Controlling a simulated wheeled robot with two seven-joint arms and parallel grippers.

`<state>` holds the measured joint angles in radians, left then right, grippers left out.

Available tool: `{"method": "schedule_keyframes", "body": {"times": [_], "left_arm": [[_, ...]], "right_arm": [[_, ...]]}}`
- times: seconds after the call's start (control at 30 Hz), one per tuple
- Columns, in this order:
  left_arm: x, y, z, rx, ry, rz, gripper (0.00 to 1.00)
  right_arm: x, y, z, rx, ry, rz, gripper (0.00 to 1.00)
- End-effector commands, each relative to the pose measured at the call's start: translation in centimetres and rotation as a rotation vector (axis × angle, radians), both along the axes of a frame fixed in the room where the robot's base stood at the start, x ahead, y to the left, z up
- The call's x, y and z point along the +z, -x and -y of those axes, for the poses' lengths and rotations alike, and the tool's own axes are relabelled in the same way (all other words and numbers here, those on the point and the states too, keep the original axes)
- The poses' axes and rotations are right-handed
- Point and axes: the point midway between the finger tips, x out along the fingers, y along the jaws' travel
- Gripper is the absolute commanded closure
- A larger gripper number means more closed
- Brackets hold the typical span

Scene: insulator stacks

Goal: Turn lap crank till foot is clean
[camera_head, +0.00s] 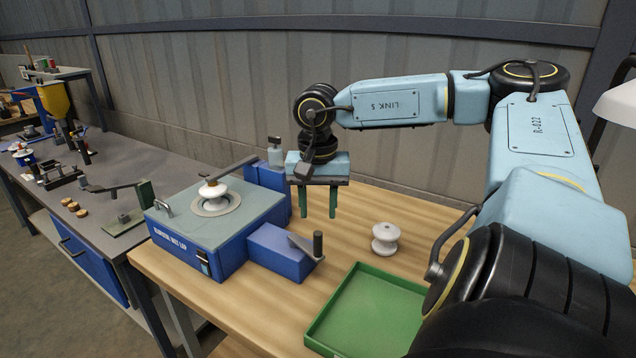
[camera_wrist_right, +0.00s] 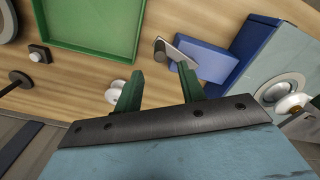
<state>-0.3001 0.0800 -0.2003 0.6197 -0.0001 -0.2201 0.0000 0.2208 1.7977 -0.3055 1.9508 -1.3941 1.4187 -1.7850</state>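The blue bench lap (camera_head: 222,236) stands on the wooden table, with a round grey plate (camera_head: 232,206) in its top. A white insulator (camera_head: 212,192) sits on the plate under a thin arm (camera_head: 233,168); its foot's underside is hidden. The lap crank (camera_head: 318,246), a grey arm with a dark upright handle, is on the blue side box (camera_head: 282,252). It also shows in the right wrist view (camera_wrist_right: 163,48). My right gripper (camera_head: 318,212) points down, open and empty, behind the crank and apart from it. My left gripper is out of view.
An empty green tray (camera_head: 322,330) lies at the front. A grey bench (camera_head: 125,165) with other tools is at the left. A wall closes the back.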

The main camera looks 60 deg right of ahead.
Motion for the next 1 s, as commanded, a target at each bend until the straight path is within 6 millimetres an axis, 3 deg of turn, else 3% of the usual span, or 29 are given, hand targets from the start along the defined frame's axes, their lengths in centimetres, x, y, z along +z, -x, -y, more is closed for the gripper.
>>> {"method": "schedule_keyframes", "body": {"times": [0.1, 0.3, 1.0], "left_arm": [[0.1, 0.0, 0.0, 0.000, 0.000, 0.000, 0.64], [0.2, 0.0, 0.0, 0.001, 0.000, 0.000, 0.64], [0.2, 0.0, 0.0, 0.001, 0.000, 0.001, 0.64]], "right_arm": [[2.3, 0.0, 0.0, 0.000, 0.000, 0.001, 0.60], [4.4, 0.0, 0.0, 0.000, 0.000, -0.001, 0.60], [4.7, 0.0, 0.0, 0.000, 0.000, -0.001, 0.60]]}}
